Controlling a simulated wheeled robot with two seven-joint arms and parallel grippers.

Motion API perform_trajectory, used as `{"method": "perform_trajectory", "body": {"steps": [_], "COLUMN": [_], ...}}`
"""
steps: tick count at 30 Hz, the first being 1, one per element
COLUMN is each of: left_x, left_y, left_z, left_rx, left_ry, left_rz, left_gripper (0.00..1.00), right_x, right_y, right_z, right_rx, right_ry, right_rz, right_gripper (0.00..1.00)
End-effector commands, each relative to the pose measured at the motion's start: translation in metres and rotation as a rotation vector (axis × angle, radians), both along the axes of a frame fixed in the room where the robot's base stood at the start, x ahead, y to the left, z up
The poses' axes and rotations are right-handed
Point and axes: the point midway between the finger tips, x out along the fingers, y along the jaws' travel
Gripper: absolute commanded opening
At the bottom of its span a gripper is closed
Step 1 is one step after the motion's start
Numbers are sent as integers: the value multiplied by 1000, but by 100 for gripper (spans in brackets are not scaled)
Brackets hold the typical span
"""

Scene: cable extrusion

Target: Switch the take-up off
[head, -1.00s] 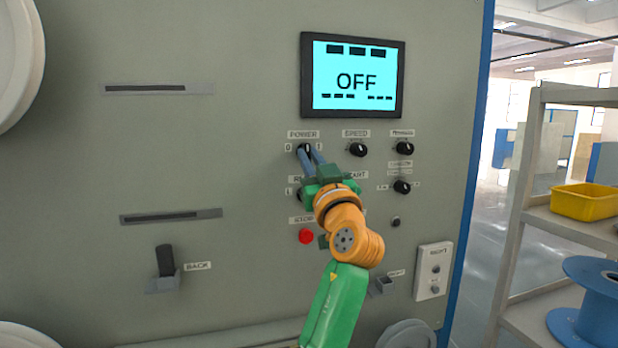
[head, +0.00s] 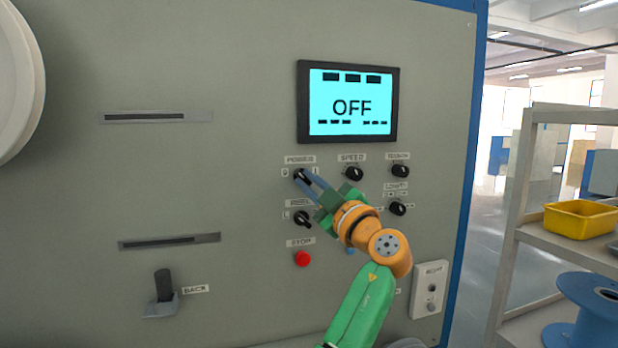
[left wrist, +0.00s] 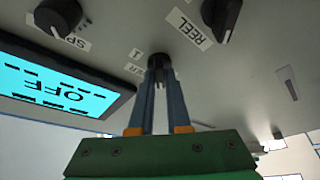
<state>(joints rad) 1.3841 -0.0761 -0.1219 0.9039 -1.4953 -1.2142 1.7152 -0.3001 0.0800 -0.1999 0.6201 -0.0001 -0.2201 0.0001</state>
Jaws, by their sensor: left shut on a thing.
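The take-up's grey panel (head: 240,130) carries a lit cyan screen (head: 350,105) that reads OFF. Below it is the black POWER knob (head: 298,174), between the marks 0 and I. My left gripper (head: 307,181) reaches up to this knob from the lower right, with its blue fingers shut on it. The left wrist view shows the two fingertips (left wrist: 160,70) closing on the black POWER knob (left wrist: 158,59), which they partly hide. The screen (left wrist: 62,88) shows there as well. My right gripper is in neither view.
Close around are the SPEED knob (head: 354,174), the REEL knob (head: 302,218) and the red STOP button (head: 302,258). Further right are two more knobs. A BACK lever (head: 164,286) sits lower left. A shelf with a yellow bin (head: 580,219) and blue spool (head: 590,310) stands right.

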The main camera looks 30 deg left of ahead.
Motion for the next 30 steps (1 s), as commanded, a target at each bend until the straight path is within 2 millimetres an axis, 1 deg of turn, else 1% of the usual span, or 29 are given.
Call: {"method": "perform_trajectory", "body": {"steps": [4,17,18,21,30], "left_x": [0,0,0,0,0], "left_y": [0,0,0,0,-2], "left_z": [1,1,1,1,-1], "left_rx": [-13,-18,-18,-18,-18], "left_ry": [-17,-24,-24,-24,-22], "left_rz": [0,0,0,0,-1], "left_gripper": [0,0,20,45,45], "right_x": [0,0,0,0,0], "right_y": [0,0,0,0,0], "right_z": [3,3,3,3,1], "right_rx": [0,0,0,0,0], "right_ry": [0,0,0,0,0], "right_rz": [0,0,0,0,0], "right_gripper": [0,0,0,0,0]}}
